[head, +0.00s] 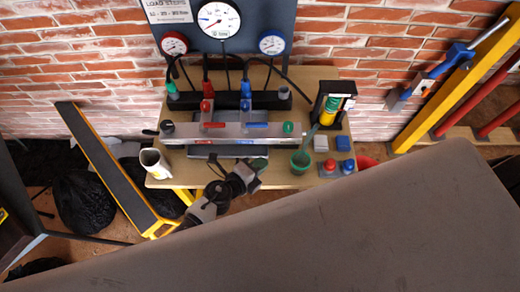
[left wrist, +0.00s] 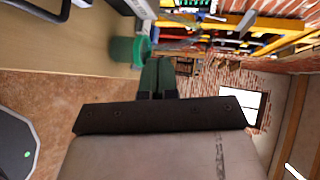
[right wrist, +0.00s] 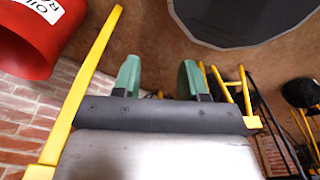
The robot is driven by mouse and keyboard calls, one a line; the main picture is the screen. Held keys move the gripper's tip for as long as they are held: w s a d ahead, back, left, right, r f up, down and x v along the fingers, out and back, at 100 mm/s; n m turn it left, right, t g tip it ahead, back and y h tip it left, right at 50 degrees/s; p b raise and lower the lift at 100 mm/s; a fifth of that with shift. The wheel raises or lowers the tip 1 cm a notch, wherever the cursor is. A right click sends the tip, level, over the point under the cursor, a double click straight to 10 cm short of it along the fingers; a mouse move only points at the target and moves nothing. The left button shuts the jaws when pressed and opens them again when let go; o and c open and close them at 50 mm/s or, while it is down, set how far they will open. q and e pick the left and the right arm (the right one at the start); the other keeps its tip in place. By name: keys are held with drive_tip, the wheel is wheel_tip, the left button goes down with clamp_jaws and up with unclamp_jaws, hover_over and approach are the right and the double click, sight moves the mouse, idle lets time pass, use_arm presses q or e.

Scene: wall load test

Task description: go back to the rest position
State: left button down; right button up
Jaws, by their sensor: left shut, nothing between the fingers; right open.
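My left gripper (head: 258,164) is over the front edge of the wooden table, below the metal manifold bar, in the head view. Its green fingers are together with nothing between them, which also shows in the left wrist view (left wrist: 156,78). A green cup (head: 301,161) stands to its right on the table, and it shows beside the fingers in the left wrist view (left wrist: 124,50). My right gripper (right wrist: 158,80) shows only in the right wrist view. Its green fingers are wide apart and empty, with brown floor behind them.
The table (head: 290,179) carries a white mug (head: 154,163), the manifold bar (head: 235,133) with levers, and red and blue buttons. A gauge panel (head: 247,25) stands behind. A red bin (right wrist: 38,35) is near the right gripper.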

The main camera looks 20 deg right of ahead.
use_arm(q)
drive_tip(key=shift+s+a+r, duration=0.15)
drive_tip(key=shift+s, duration=0.5)
use_arm(e)
drive_tip(key=shift+s+r, duration=0.1)
drive_tip(key=shift+s, duration=1.1)
drive_tip(key=shift+w, duration=0.15)
